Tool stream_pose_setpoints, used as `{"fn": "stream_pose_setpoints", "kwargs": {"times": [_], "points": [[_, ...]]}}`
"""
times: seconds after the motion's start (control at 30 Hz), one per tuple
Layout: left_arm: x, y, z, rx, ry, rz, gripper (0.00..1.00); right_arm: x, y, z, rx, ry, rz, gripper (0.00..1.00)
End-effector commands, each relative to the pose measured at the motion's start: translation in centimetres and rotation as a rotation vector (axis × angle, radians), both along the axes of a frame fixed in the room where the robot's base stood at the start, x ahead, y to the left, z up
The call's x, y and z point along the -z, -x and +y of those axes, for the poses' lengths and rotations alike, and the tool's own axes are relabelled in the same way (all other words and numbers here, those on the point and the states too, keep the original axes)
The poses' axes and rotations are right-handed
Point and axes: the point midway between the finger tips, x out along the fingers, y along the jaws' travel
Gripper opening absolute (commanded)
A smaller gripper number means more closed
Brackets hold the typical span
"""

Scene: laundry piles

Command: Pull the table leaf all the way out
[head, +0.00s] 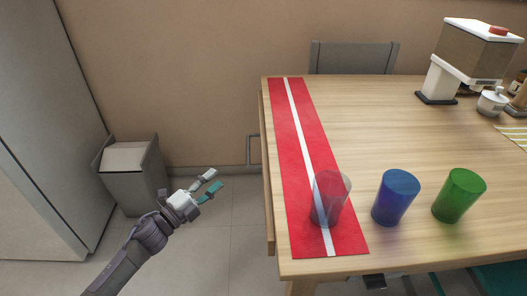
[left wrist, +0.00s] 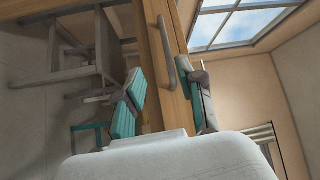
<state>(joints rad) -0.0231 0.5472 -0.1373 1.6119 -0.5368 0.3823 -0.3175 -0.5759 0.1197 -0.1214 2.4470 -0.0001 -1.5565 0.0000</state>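The wooden table (head: 385,130) fills the right of the head view. A grey bar handle (head: 250,150) stands out from its left side, on the edge of the leaf (head: 265,170). The handle also shows in the left wrist view (left wrist: 167,52), on the wooden edge. My left gripper (head: 215,183) is open and empty, to the left of the table and apart from the handle. In the left wrist view its two teal-padded fingers (left wrist: 168,100) are spread, with the wooden edge beyond the gap between them. My right gripper is in neither view.
A red runner with a white stripe (head: 290,150) lies along the table's left side. A clear cup (head: 330,198) stands on it, with blue (head: 396,197) and green (head: 459,195) cups to the right. A grey bin (head: 133,175) stands by the wall. Floor left of the table is clear.

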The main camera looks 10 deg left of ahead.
Motion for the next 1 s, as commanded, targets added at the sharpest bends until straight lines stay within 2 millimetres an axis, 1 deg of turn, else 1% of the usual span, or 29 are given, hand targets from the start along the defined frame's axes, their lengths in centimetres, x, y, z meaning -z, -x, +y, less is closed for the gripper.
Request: {"fn": "stream_pose_setpoints", "kwargs": {"times": [0.07,0.17,0.27,0.6,0.7,0.8,1.0], "points": [[-0.5,0.0,-0.4,0.016,-0.016,-0.026,0.38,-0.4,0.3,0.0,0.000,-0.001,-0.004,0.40],[-0.9,-0.6,-0.8,0.020,-0.020,-0.033,0.38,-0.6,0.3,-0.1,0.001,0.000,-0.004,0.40],[-1.2,-1.8,-1.4,0.018,-0.019,-0.032,0.38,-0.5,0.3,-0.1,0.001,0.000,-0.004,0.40],[-2.0,-8.1,-4.7,0.017,-0.015,-0.030,0.38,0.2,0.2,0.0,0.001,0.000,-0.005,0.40],[-2.2,-9.6,-5.6,0.017,-0.017,-0.029,0.38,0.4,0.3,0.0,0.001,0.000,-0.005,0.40],[-2.4,-10.8,-6.2,0.016,-0.015,-0.027,0.38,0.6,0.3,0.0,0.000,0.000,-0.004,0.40],[-2.5,-11.9,-6.8,0.016,-0.016,-0.026,0.38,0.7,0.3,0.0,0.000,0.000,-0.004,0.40]]}}
